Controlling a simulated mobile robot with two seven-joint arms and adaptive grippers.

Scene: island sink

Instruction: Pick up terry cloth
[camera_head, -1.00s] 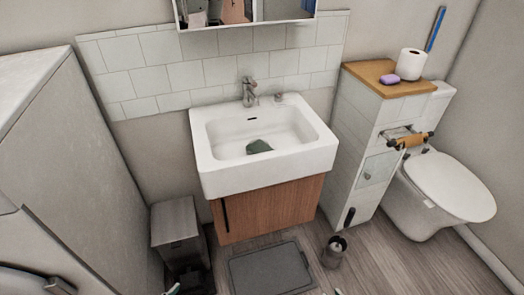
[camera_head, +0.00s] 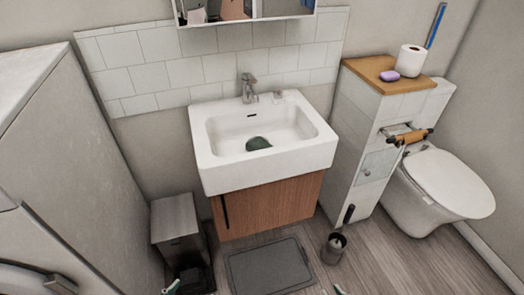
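A dark green cloth (camera_head: 258,143), which I take to be the terry cloth, lies crumpled in the basin of the white sink (camera_head: 215,178). Nothing touches it from above. Only a small pale tip of what looks like my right gripper (camera_head: 339,290) shows at the bottom edge, far below the sink. A small pale and teal tip of what looks like my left gripper (camera_head: 173,287) shows at the bottom edge to the left. Both are well apart from the cloth, and their fingers are mostly out of frame.
A faucet (camera_head: 248,88) stands at the sink's back. A wooden cabinet (camera_head: 268,208) is below. A grey bin (camera_head: 178,228) stands left, a dark cup-like holder (camera_head: 334,248) right. A tiled shelf unit (camera_head: 362,140) and toilet (camera_head: 440,190) are at right. A grey mat (camera_head: 268,266) lies on the floor.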

